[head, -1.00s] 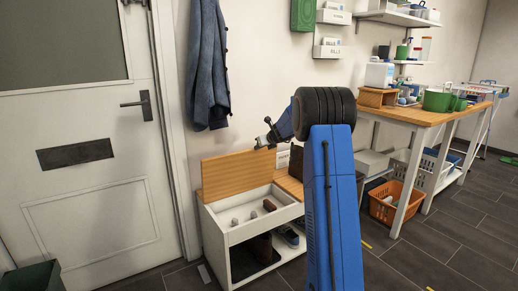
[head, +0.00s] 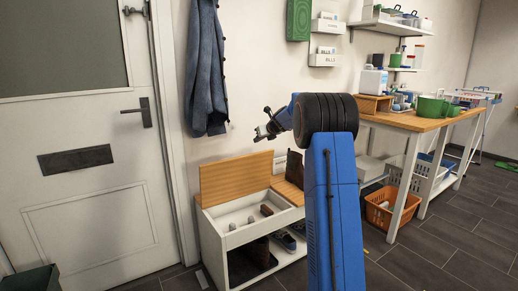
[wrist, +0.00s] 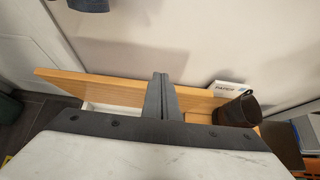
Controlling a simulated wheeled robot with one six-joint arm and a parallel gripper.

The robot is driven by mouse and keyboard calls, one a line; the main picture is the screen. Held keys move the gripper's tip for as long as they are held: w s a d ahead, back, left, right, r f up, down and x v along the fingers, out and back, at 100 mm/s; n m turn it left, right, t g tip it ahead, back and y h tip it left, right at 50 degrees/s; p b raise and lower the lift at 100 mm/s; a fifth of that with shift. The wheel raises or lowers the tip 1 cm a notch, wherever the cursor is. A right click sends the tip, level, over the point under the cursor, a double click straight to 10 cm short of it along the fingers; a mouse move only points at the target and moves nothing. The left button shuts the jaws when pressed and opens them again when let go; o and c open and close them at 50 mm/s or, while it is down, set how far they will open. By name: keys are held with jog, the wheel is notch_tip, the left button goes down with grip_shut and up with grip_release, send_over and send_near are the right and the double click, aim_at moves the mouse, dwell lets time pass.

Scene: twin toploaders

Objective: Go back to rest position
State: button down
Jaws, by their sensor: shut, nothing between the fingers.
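My gripper (head: 262,135) is in the head view, in front of the wall and above the right part of the open shoe bench. In the wrist view its two fingers (wrist: 162,98) are together, with nothing between them. The blue upper arm and dark joint hide part of the wall and the bench's right side. The gripper is clear of the bench's raised wooden lid (head: 232,176).
The white bench (head: 232,240) holds small items in its open tray and shoes below. A wooden table (head: 425,122) and orange basket (head: 380,212) are at right.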

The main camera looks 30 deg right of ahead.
jog(key=s+a+r+n+g, duration=0.1)
jog(key=s+a+r+n, duration=0.15)
jog(key=s+a, duration=0.2)
jog(key=s+a+r+n+y, duration=0.1)
jog(key=s+a+n, duration=0.3)
jog(key=a, duration=0.2)
jog(key=s+a+r+n+g, duration=0.1)
jog(key=s+a+r+n, duration=0.15)
jog(key=s+a, duration=0.25)
jog(key=s+a+n+g, duration=0.1)
jog(key=s+a+n, duration=0.45)
jog(key=s, duration=0.35)
jog(key=s+a+n, duration=0.4)
jog(key=s+a, duration=0.2)
jog(key=s, duration=0.3)
jog(key=s+a+f+n+g, duration=0.1)
jog(key=s+f+n, duration=0.4)
jog(key=s, duration=0.6)
jog(key=s+a+f+n+g+h, duration=0.1)
jog(key=s+a+f+n, duration=0.2)
jog(key=s, duration=0.9)
jog(key=s+a+f+n+g, duration=0.1)
jog(key=s+a+f+n, duration=0.1)
jog(key=s+f+n, duration=0.5)
jog(key=s+n, duration=0.2)
jog(key=s, duration=0.2)
jog(key=shift+s, duration=0.2)
